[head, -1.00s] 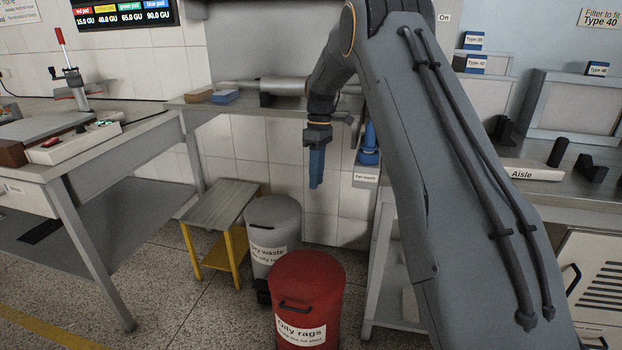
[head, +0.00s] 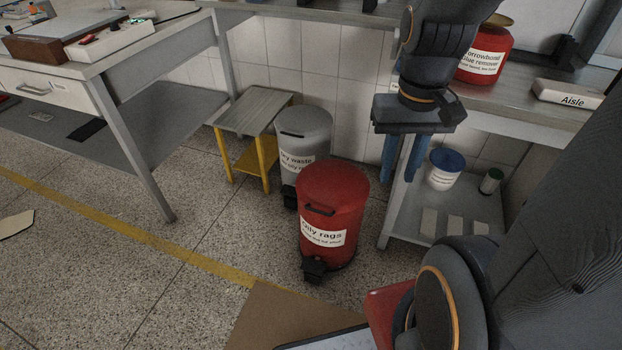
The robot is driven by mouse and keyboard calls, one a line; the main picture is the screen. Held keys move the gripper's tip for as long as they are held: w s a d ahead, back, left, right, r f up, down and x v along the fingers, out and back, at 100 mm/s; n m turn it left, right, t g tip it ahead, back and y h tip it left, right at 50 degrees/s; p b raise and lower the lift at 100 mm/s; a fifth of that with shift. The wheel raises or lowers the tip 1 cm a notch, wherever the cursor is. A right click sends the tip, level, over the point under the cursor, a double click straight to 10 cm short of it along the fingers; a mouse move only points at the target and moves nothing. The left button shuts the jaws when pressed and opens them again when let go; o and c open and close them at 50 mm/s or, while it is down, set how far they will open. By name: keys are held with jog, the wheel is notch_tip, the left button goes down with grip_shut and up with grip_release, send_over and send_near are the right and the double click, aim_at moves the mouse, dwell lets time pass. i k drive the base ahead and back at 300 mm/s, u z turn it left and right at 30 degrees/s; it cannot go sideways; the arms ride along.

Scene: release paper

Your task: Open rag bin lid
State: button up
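The red rag bin (head: 345,254) stands on the floor near the middle of the head view. Its white label reads "Oily rags", and a dark pedal juts out at its base. Its red lid (head: 333,186) is shut, with a dark handle (head: 319,210) on the front edge. My gripper (head: 402,172) points down, to the right of the lid in the picture and apart from it. Its two blue fingers are spread with a gap between them, and nothing shows between them.
A grey "Dry waste" bin (head: 303,132) stands just behind the red bin. A yellow-legged step stool (head: 253,109) is left of it. A shelf (head: 440,208) with small containers is to the right. A workbench (head: 150,45) stands left. Floor (head: 225,220) in front left is clear.

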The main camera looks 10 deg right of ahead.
aim_at(328, 188)
jog(key=u, duration=2.35)
jog(key=k, duration=2.05)
jog(key=z, duration=1.6)
jog(key=i, duration=0.5)
jog(key=z, duration=0.05)
